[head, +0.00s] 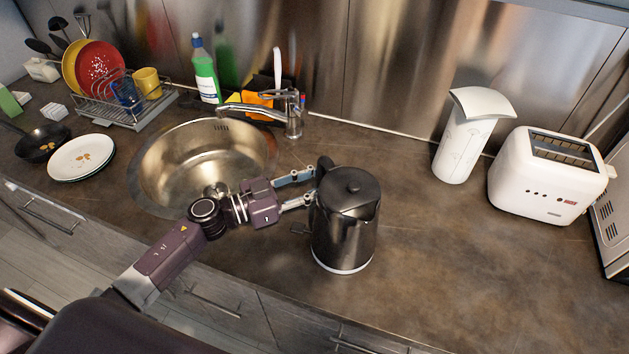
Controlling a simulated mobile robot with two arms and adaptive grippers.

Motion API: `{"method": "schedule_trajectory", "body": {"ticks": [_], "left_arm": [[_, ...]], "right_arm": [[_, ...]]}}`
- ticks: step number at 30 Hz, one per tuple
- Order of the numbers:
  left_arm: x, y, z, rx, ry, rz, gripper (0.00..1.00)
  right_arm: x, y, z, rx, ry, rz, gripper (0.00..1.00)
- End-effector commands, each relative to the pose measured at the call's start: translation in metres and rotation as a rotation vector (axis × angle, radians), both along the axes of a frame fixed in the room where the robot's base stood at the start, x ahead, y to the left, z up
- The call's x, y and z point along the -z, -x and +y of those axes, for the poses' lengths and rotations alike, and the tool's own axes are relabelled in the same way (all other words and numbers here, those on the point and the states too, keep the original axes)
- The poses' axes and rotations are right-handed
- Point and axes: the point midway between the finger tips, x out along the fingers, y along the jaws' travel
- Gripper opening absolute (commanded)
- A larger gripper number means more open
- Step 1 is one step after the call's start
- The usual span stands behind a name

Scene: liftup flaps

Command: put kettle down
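A black kettle (346,222) with a pale bottom rim stands upright at the middle of the brown countertop (440,275), right of the sink. Its handle (323,167) is on its left side. My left gripper (312,184) is at the handle side, with its two fingers apart and their tips close to the handle. The lower part of the handle is hidden, and contact with it is not clear. The kettle's bottom looks to be on the counter, though a small gap is hard to rule out. My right gripper is not in view.
A round sink (190,165) with a faucet (290,118) lies left of the kettle. A white paper-towel holder (465,140) and a white toaster (548,178) stand to the right. A dish rack (125,105) and a plate (82,157) are far left. The counter right of the kettle is clear.

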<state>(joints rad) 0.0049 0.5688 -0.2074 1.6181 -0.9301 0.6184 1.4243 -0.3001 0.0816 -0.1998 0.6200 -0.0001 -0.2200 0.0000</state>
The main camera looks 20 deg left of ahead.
Motion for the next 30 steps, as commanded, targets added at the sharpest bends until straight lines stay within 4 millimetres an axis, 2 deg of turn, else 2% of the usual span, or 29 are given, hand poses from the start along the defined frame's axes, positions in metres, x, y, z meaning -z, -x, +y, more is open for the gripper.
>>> {"method": "schedule_trajectory", "body": {"ticks": [5,18,24,30], "left_arm": [[0.001,0.009,0.011,-0.002,-0.004,0.002,0.32],[0.0,0.067,0.07,0.001,-0.002,0.003,0.32],[-0.002,0.079,0.084,0.0,-0.001,0.001,0.32],[-0.003,0.083,0.088,0.0,0.0,0.0,0.32]], "right_arm": [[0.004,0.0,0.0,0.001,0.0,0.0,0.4],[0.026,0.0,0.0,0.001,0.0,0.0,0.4],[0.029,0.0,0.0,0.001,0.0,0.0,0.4],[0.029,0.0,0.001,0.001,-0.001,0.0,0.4]]}}
